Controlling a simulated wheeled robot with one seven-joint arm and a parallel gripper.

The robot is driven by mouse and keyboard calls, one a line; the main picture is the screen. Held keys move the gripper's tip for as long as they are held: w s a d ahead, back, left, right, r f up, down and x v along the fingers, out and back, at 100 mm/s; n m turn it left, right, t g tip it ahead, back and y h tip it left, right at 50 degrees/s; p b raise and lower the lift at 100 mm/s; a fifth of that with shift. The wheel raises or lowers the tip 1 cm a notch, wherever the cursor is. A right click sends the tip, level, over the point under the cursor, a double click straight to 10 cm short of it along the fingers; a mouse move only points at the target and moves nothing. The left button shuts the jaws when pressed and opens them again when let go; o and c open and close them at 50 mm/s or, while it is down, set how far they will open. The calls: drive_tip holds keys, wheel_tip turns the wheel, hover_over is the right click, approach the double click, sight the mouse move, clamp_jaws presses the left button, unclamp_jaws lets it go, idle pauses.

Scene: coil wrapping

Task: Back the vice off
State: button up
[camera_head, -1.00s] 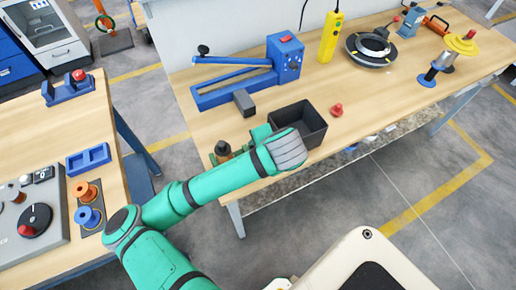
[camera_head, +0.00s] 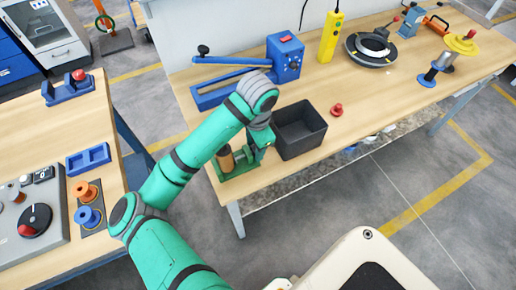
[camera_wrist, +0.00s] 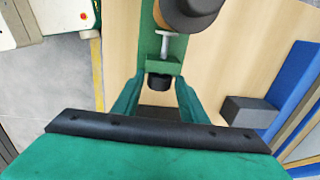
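The green vice (camera_head: 240,170) sits at the near left end of the workbench. A brown cylinder (camera_head: 226,160) stands in it; in the wrist view, a dark, rimmed piece (camera_wrist: 190,14) shows at the top edge. The vice's grey screw (camera_wrist: 164,44) runs through a green block to a black knob (camera_wrist: 158,82). My gripper (camera_wrist: 158,92) is open, with its green fingers apart and the knob between their tips or just beyond them. I cannot tell whether they touch it. In the head view my wrist hides part of the vice.
A black bin (camera_head: 300,130) stands right of my gripper, with a red knobbed piece (camera_head: 337,109) beyond it. A blue frame tool (camera_head: 232,88) lies behind; a grey block (camera_wrist: 250,112) shows beside it in the wrist view. A second table (camera_head: 90,120) is at left.

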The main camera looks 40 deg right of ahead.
drive_tip(key=shift+w+g, duration=0.1)
drive_tip(key=shift+g, duration=0.5)
drive_tip(key=g, duration=0.1)
drive_tip(key=w+g+y, duration=0.1)
drive_tip(key=g, duration=0.1)
drive_tip(key=shift+d, duration=0.15)
drive_tip(key=shift+s, duration=0.1)
idle(0.4)
drive_tip(key=c, duration=0.6)
drive_tip(key=shift+s+t+h, duration=0.2)
drive_tip(key=shift+t, duration=0.6)
drive_tip(key=shift+s+t+h, duration=0.2)
drive_tip(key=shift+t, duration=0.6)
